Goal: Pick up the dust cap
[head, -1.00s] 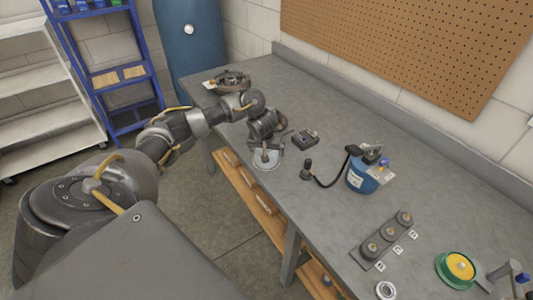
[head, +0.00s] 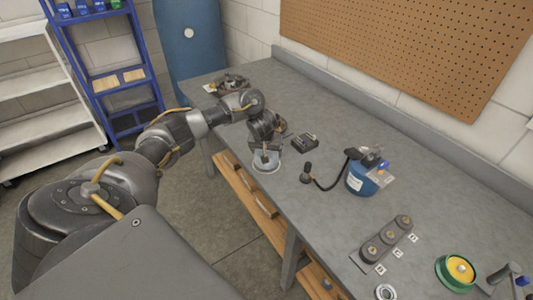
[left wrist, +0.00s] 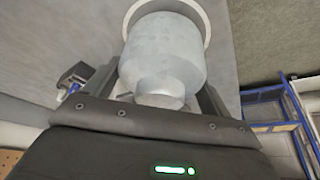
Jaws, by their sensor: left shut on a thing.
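The dust cap (left wrist: 160,55) is a pale grey, rounded metal piece with a narrower knob facing my palm. It fills the space between my left fingers in the left wrist view. My left gripper (head: 266,157) is shut on it, pointing down above a pale round ring (head: 260,169) on the bench. The ring's rim (left wrist: 207,22) shows behind the cap in the left wrist view. I cannot tell whether the cap still touches the ring or bench. In the head view the gripper mostly hides the cap. My right gripper is not in view.
On the grey bench (head: 330,235) stand a dark box (head: 304,142), a blue canister (head: 361,180) with a black hose, a plate with several knobs (head: 384,243), and a green-yellow round part (head: 456,271). A blue rack (head: 125,78) stands beyond the bench's left end.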

